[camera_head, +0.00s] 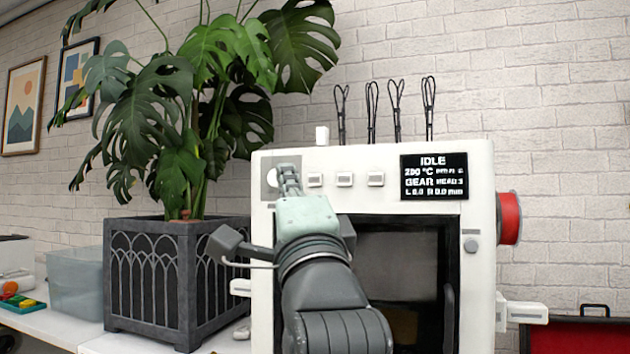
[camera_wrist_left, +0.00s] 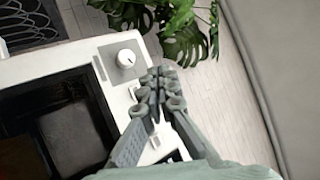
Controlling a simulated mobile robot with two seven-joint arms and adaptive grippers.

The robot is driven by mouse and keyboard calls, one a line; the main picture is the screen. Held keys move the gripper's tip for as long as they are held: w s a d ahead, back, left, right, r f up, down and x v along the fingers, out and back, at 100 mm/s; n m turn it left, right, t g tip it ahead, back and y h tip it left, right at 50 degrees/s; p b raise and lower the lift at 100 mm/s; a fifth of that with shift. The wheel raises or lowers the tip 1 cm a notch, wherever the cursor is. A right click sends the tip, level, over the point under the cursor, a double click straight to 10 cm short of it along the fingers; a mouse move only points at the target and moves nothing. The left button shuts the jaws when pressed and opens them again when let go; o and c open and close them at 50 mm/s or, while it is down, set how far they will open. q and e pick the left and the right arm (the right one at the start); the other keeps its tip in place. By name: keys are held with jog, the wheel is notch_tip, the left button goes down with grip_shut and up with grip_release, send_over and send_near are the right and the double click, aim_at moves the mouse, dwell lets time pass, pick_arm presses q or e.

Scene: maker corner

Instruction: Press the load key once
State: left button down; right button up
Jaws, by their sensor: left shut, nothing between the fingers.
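A white machine (camera_head: 483,170) carries a front panel with a round knob (camera_head: 271,178) and a row of small pale keys (camera_head: 345,179). I cannot read which key is load. Its dark display (camera_head: 434,177) reads IDLE, 200 °C and GEAR. My left gripper (camera_head: 289,178) is shut and empty, with its fingertips at the panel between the knob and the leftmost key. In the left wrist view the shut fingertips (camera_wrist_left: 160,84) are just right of the knob (camera_wrist_left: 126,58) and hide part of the key row. I cannot tell whether they touch the panel. My right gripper is out of view.
A large plant in a dark planter (camera_head: 150,290) stands left of the machine. A clear bin (camera_head: 76,283) is further left. A red spool (camera_head: 509,218) sits on the machine's right side. Several looped wires (camera_head: 371,110) rise behind its top.

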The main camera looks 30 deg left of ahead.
aim_at(309, 183)
pick_arm(q)
jog(key=w, duration=0.2)
jog(key=w+a, duration=0.1)
jog(key=w, duration=0.2)
jog(key=w+a, duration=0.1)
jog(key=w, duration=0.1)
jog(key=shift+w+b, duration=0.35)
jog(key=shift+b, duration=0.05)
jog(key=shift+w, duration=0.2)
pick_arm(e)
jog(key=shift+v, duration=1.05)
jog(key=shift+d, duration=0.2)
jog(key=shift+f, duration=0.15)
pick_arm(q)
jog(key=shift+w, duration=0.1)
jog(key=shift+w+a, duration=0.1)
jog(key=shift+w, duration=0.2)
